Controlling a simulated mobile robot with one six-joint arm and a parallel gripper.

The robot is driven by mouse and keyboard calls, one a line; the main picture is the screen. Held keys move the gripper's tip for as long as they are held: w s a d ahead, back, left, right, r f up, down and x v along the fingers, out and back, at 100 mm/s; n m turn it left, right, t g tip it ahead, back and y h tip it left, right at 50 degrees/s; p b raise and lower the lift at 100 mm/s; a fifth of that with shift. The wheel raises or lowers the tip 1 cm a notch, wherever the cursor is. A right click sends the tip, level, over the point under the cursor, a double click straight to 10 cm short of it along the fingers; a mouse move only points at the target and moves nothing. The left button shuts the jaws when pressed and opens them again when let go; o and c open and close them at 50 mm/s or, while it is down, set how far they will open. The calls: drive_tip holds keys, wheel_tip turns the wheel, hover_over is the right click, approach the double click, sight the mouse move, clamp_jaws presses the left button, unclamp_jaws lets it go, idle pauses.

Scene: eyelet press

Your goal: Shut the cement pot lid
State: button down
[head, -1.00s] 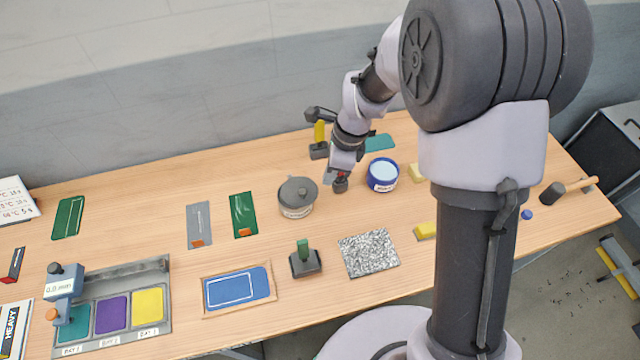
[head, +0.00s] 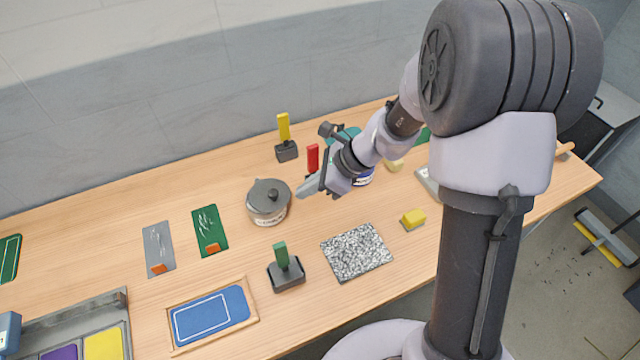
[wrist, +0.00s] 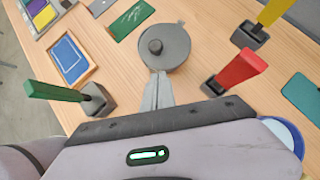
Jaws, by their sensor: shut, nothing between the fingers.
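The grey cement pot (head: 268,212) stands on the table with a pale label on its front. Its round grey lid (head: 270,193) with a dark knob lies over the mouth, and I cannot tell whether it sits fully flush. In the wrist view the lid (wrist: 170,52) shows from above, with a small tab at its far rim. My gripper (head: 302,188) is shut and empty, just right of the pot and pointing at it. In the wrist view my gripper's fingertips (wrist: 158,78) are close to the lid's near edge; I cannot tell whether they touch.
A red-handled tool (head: 313,158) and a yellow-handled tool (head: 284,140) stand behind my gripper. A blue tub (head: 364,178) is partly hidden by my arm. Green card (head: 210,230) lies left of the pot.

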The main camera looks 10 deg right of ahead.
drive_tip(key=shift+w+a+f+b, duration=0.1)
drive_tip(key=shift+w+a+f, duration=0.1)
drive_tip(key=shift+a, duration=0.45)
drive_tip(key=shift+w+a+f+b, duration=0.1)
drive_tip(key=shift+w+a, duration=0.1)
drive_tip(key=shift+a, duration=0.45)
drive_tip(key=shift+w+a+f+b, duration=0.1)
drive_tip(key=shift+w+a, duration=0.1)
drive_tip(key=shift+a, duration=0.45)
drive_tip(key=shift+s+a+b, duration=0.2)
drive_tip(key=shift+s+a, duration=0.25)
drive_tip(key=shift+a, duration=0.15)
drive_tip(key=shift+s+a+b, duration=0.2)
drive_tip(key=shift+s+a, duration=0.2)
drive_tip(key=shift+a, duration=0.2)
